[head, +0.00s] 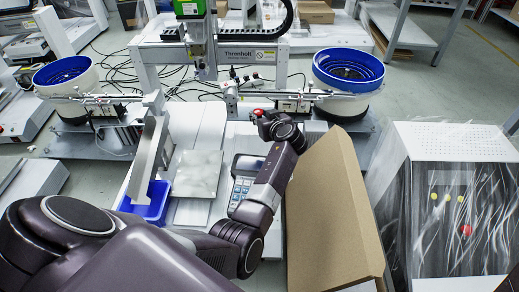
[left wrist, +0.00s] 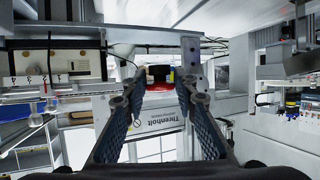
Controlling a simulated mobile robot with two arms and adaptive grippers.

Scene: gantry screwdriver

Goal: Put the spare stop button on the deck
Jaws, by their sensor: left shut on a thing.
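The spare stop button (head: 258,112) shows as a small red spot at the tip of my left gripper (head: 264,117) in the head view. In the left wrist view the button (left wrist: 159,78), red and black with a bit of yellow, sits between the two fingertips (left wrist: 160,93). My left gripper is shut on it. The white deck (head: 207,127) of the gantry machine lies below and left of the gripper. Whether the button touches the deck, I cannot tell. My right gripper is not in view.
A cardboard box (head: 333,215) stands close right of my left arm. A keypad pendant (head: 243,178), a metal plate (head: 197,174) and a blue bin (head: 151,205) are near the deck. The gantry head (head: 200,40) and blue-rimmed bowl feeders (head: 348,72) stand behind. A cabinet (head: 440,180) is at right.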

